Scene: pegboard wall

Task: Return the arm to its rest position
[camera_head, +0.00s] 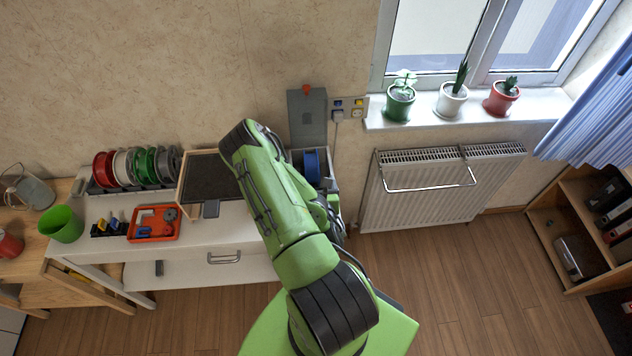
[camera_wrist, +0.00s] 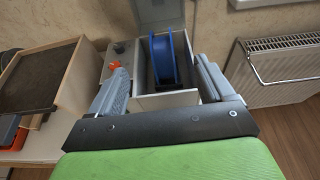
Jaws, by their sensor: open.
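My green arm reaches up from the bottom of the head view toward the white workbench (camera_head: 230,240). My gripper (camera_wrist: 162,90) shows in the wrist view with its two grey fingers wide apart and nothing between them. Beyond the fingers stands an open grey box (camera_wrist: 168,100) with a blue spool (camera_wrist: 170,58) upright inside it. In the head view the arm hides the gripper's fingers and part of the box; the blue spool (camera_head: 312,166) shows just right of the arm.
A dark-bottomed wooden tray (camera_head: 208,176) lies left of the arm. Several spools (camera_head: 140,166), an orange tray (camera_head: 154,223) and a green cup (camera_head: 62,223) stand further left. A radiator (camera_head: 440,188) is on the wall to the right, below potted plants (camera_head: 452,98).

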